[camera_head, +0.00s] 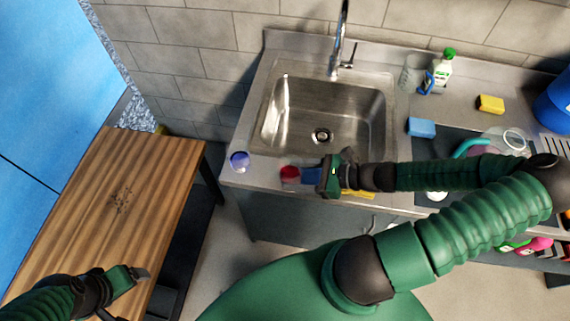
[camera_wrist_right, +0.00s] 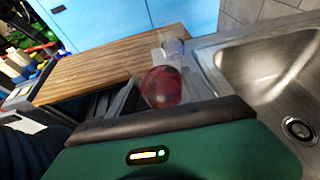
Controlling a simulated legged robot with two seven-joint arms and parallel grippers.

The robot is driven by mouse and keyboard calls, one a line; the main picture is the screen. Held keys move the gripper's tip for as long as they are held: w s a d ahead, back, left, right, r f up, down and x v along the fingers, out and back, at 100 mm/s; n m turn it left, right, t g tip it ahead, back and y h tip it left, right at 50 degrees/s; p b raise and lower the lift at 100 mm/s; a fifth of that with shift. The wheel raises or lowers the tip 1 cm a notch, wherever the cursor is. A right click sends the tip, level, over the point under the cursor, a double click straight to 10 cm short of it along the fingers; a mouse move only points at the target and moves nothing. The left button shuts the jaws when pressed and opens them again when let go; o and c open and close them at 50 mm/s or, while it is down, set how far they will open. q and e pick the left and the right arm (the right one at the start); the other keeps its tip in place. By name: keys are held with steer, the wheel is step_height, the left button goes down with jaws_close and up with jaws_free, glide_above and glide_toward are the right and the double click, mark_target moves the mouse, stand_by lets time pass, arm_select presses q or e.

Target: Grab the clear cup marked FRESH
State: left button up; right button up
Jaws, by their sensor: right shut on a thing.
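A small clear cup with red in it (camera_head: 290,174) is at the front edge of the counter, left of my right gripper. It also shows in the right wrist view (camera_wrist_right: 161,88), just past the gripper's dark edge. My right gripper (camera_head: 308,175) is shut on this cup; the fingers are partly hidden. A second clear cup with blue in it (camera_head: 240,161) stands to the left on the counter corner, and in the right wrist view (camera_wrist_right: 173,47) behind the red one. I cannot read FRESH on either cup. My left gripper (camera_head: 142,273) is over the wooden table, apart from both cups.
The steel sink (camera_head: 323,110) is behind the cups, with a tall faucet (camera_head: 340,45). A wooden table (camera_head: 130,190) stands at the left, with a gap before the counter. A green-capped bottle (camera_head: 443,72), yellow sponge (camera_head: 491,104) and blue sponge (camera_head: 421,127) are at the right.

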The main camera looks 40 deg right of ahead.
steer(key=s, duration=0.6)
steer(key=shift+s+d+r, duration=0.3)
steer(key=shift+s+d, duration=0.1)
steer(key=shift+d, duration=0.05)
steer(key=shift+w, duration=0.1)
stand_by(0.9)
